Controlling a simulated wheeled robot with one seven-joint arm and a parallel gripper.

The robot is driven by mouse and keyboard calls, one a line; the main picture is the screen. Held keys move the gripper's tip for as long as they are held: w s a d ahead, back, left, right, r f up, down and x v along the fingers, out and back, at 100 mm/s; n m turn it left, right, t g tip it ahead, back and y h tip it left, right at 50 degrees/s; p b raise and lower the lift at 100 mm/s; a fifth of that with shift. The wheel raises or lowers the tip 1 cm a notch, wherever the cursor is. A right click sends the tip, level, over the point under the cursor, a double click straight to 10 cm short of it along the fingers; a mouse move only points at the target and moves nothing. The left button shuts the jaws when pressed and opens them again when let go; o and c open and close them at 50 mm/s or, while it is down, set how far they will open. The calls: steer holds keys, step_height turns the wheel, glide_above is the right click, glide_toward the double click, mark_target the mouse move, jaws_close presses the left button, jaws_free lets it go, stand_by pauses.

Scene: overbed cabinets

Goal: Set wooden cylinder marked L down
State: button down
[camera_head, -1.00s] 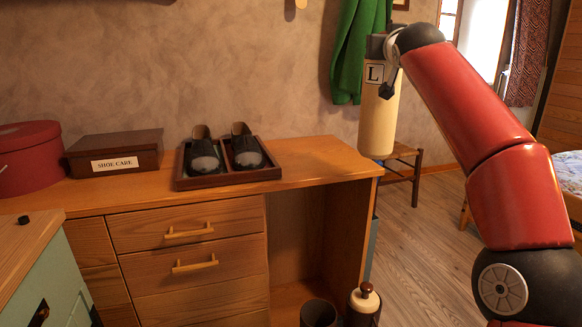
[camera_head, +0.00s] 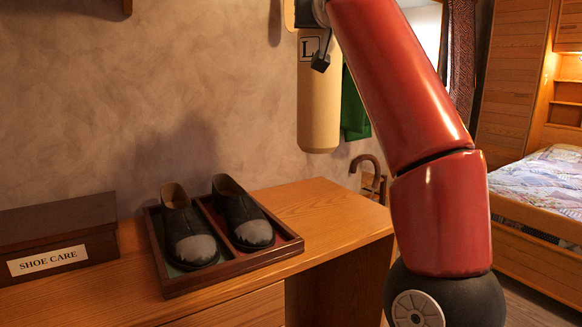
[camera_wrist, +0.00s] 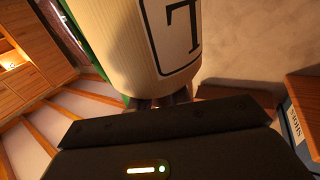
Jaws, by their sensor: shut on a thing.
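The wooden cylinder marked L (camera_head: 319,105) is pale cream with a black-framed letter near its top. It hangs upright in the air at the desk's right part, in front of the wall, in the head view. My gripper (camera_head: 318,22) is at its upper end, partly cut off by the top edge of the picture, and is shut on it. In the wrist view the cylinder (camera_wrist: 165,45) fills the upper middle, close to the gripper (camera_wrist: 163,103). The fingertips are mostly hidden there.
The wooden desk (camera_head: 340,215) has bare room at its right end. A tray (camera_head: 172,285) holds two dark shoes (camera_head: 245,218). A box labelled SHOE CARE (camera_head: 55,240) stands at the left. A cane handle (camera_head: 368,168) shows behind the desk, and a bed (camera_head: 550,180) at the right.

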mark_target(318, 126)
steer(key=shift+s+d+f, duration=0.1)
steer(key=shift+f, duration=0.35)
step_height(318, 126, down, 15)
steer(key=b, duration=0.3)
steer(key=shift+f+b, duration=0.95)
steer(key=shift+f, duration=1.05)
steer(key=shift+f, duration=0.15)
steer(key=c, duration=1.3)
jaws_free()
